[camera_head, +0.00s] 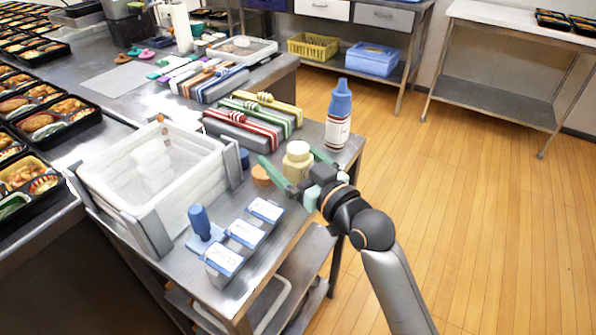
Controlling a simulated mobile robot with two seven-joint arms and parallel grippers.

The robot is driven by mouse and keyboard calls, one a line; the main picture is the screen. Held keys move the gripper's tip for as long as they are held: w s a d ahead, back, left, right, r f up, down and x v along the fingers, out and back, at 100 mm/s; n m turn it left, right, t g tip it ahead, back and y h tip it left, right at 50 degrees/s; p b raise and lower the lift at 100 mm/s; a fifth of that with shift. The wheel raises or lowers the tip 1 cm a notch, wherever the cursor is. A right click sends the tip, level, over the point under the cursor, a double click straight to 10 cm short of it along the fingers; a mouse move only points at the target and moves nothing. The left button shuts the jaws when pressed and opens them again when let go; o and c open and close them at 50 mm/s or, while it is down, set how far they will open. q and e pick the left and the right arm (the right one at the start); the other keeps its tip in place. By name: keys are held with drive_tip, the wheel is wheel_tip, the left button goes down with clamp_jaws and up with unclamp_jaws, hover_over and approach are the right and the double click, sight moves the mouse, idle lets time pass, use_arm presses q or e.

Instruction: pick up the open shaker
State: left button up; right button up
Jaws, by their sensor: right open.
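A small cream-yellow shaker (298,157) stands upright on the metal table near its right edge. I cannot make out its top clearly. My right gripper (288,154) comes in from the lower right with its green fingers spread, one on each side of the shaker. The gripper is open, and I cannot tell whether either finger touches the shaker. A small orange round piece (262,177) lies just left of the left finger. My left gripper is not in view.
A blue-capped bottle (339,117) stands behind the gripper. A clear bin (150,170) sits at left. A blue stamp (201,224) and labelled blue-white blocks (245,234) are in front. Banded bundles (243,131) lie behind. The floor at right is clear.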

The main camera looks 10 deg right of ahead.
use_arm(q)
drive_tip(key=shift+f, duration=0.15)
use_arm(e)
drive_tip(key=c, duration=1.5)
drive_tip(key=shift+r, duration=0.45)
drive_tip(key=r+p, duration=0.1)
drive_tip(key=r, duration=0.1)
drive_tip(key=s+r+p, duration=0.1)
drive_tip(key=shift+d+r, duration=0.1)
drive_tip(key=shift+r, duration=0.25)
use_arm(q)
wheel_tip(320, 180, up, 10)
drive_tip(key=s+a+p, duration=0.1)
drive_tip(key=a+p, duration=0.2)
drive_tip(key=p, duration=0.8)
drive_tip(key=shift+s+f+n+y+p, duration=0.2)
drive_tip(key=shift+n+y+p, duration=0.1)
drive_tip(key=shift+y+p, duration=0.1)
use_arm(e)
drive_tip(key=shift+s+d+r, duration=0.55)
drive_tip(key=shift+s+r, duration=0.85)
drive_tip(key=shift+s, duration=0.7)
drive_tip(key=shift+s+d+r, duration=0.6)
drive_tip(key=shift+s+r, duration=0.85)
drive_tip(key=shift+s, duration=0.6)
drive_tip(key=shift+s+d+r, duration=0.55)
drive_tip(key=shift+s+r, duration=0.85)
drive_tip(key=shift+s, duration=0.7)
